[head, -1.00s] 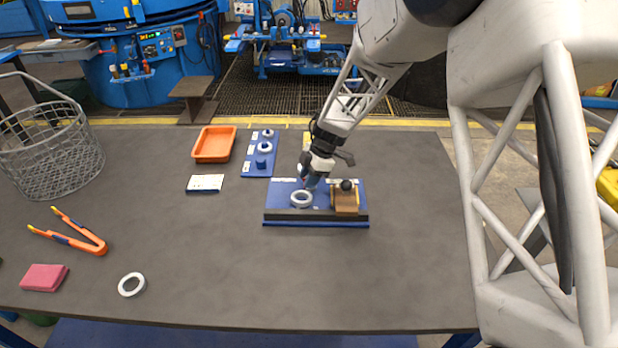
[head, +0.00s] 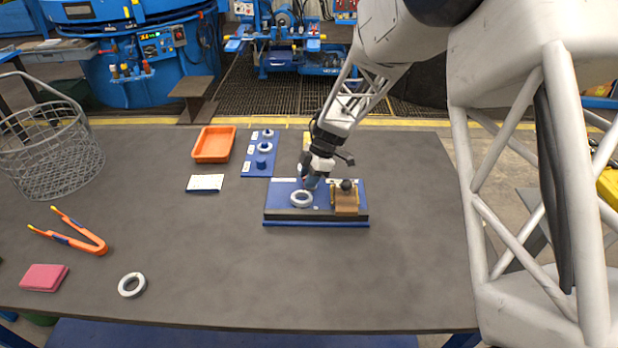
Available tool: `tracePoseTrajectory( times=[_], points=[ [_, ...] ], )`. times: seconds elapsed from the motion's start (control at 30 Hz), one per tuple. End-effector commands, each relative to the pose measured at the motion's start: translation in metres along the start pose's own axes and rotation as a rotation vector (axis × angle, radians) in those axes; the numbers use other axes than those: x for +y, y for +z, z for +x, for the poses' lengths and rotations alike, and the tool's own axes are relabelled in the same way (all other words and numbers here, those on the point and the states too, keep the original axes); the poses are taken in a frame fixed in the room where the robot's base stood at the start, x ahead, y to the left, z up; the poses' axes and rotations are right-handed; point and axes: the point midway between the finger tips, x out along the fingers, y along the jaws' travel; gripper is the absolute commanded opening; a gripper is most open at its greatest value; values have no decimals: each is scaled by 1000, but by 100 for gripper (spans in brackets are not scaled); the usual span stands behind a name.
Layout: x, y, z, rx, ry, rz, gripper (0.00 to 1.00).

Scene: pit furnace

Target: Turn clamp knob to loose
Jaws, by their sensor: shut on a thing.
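A blue fixture board (head: 285,211) with a dark front edge lies on the table. A white ring (head: 301,198) rests on its left half. A brown block with a yellowish frame and a dark round knob (head: 347,185) stands on its right half. My gripper (head: 311,184) points down at the board, between the ring and the block, near the back. It is shut on a small blue piece, perhaps the clamp knob; the fingers mostly hide it. The knob's turn position cannot be read.
A blue board with several rings (head: 257,164), an orange tray (head: 214,144) and a white-topped block (head: 205,183) lie behind left. Orange tongs (head: 75,240), a pink block (head: 44,278), a loose ring (head: 132,285) and a wire basket (head: 48,150) are further left. The front table is clear.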

Motion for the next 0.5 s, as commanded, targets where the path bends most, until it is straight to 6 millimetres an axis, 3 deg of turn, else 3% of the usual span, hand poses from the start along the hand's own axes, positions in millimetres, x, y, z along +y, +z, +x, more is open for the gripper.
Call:
tracePoseTrajectory(
  times=[0.27,0.3,0.43,0.5],
  points=[
    [0,0,0,0,0,0,4],
    [0,0,0,0,0,0,34],
    [0,0,0,0,0,0,52],
    [0,0,0,0,0,0,52]
  ],
)
